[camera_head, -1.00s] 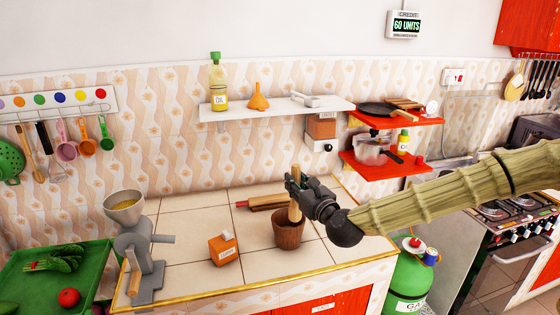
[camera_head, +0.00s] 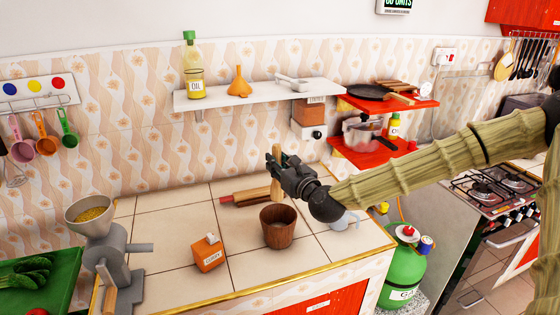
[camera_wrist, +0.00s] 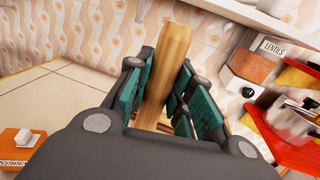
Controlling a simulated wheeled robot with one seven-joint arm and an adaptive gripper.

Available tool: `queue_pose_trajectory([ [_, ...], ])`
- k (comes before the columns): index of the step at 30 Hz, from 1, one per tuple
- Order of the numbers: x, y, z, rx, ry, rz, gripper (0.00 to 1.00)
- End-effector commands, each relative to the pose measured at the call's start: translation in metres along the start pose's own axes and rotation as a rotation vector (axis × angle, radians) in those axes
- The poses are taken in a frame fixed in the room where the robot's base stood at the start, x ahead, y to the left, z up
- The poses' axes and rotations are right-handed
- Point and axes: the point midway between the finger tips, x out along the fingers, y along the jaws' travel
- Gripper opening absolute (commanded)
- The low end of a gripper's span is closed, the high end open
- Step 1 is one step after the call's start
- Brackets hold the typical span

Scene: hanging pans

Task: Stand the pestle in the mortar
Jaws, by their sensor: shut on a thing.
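The wooden pestle (camera_head: 276,183) is held roughly upright in my gripper (camera_head: 275,166), with a slight tilt. In the wrist view the pestle (camera_wrist: 165,75) stands between the teal finger pads, which close on it from both sides. The brown wooden mortar (camera_head: 278,228) stands upright on the tiled counter, and its dark opening shows. The pestle's lower end appears just above or behind the mortar's far rim, apart from its inside. The exact depth between them cannot be told. The mortar is not visible in the wrist view.
A rolling pin (camera_head: 245,197) lies behind the mortar. An orange curry box (camera_head: 209,254) and a grey grinder (camera_head: 108,255) stand to the left. A small pale object (camera_head: 345,219) is right of the mortar. Red shelves (camera_head: 370,150) and a white shelf (camera_head: 255,95) are on the wall.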

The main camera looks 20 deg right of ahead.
Motion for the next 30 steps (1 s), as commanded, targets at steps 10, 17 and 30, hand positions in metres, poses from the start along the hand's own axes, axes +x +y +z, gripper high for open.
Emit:
queue_pose_trajectory([
  [10,-0.001,-0.001,-0.023,-0.001,0.000,-0.002,0.00],
  [17,-0.001,-0.003,-0.036,0.000,0.000,-0.004,0.00],
  [30,-0.001,-0.003,-0.065,0.001,-0.001,-0.004,0.00],
])
